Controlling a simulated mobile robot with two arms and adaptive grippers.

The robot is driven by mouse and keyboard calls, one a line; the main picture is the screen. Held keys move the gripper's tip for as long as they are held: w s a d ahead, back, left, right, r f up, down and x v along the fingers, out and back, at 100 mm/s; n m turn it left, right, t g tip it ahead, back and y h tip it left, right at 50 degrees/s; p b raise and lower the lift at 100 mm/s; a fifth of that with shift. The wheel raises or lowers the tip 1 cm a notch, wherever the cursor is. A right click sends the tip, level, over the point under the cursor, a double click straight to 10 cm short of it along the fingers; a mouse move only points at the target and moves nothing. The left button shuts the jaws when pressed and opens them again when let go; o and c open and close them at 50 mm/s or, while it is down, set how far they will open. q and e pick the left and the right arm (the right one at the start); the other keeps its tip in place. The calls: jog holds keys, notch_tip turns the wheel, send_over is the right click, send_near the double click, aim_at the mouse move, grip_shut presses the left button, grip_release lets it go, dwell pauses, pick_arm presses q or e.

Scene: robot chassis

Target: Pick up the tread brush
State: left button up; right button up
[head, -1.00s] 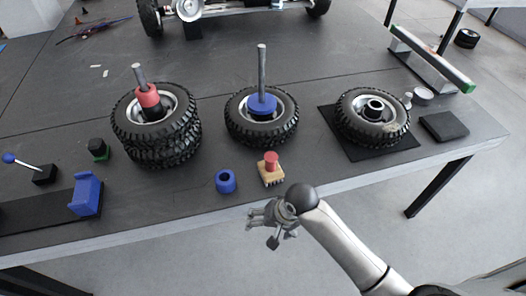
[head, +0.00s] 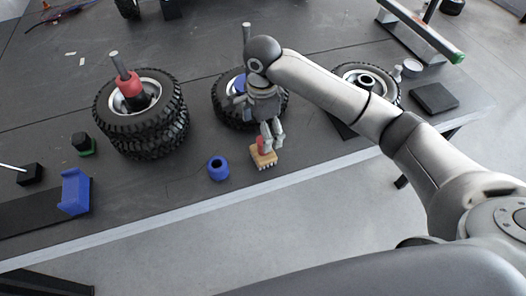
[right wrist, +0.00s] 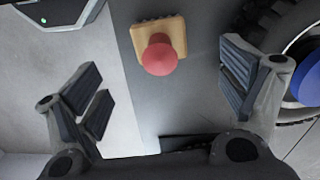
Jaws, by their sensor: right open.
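The tread brush (head: 263,158) has a tan block with dark bristles and a red knob. It stands on the dark table near the front edge. In the right wrist view the brush (right wrist: 159,45) lies between the two open fingers, toward the top, with its red knob facing the camera. My right gripper (head: 271,135) is above the brush with its fingers pointing down close to the knob. It is open and empty; in the right wrist view the gripper (right wrist: 165,95) shows a wide gap. My left gripper is not in view.
A blue ring (head: 218,168) stands just left of the brush. A tyre on a blue-collared post (head: 222,104) is close behind my gripper. Stacked tyres (head: 150,135) stand to the left, and another tyre (head: 391,88) to the right. The table's front edge (head: 200,213) is near.

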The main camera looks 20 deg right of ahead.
jog(key=shift+d+f, duration=0.15)
notch_tip(320, 180, down, 10)
jog(key=shift+f+p, duration=0.15)
jog(key=shift+p, duration=0.25)
jog(key=c, duration=1.2)
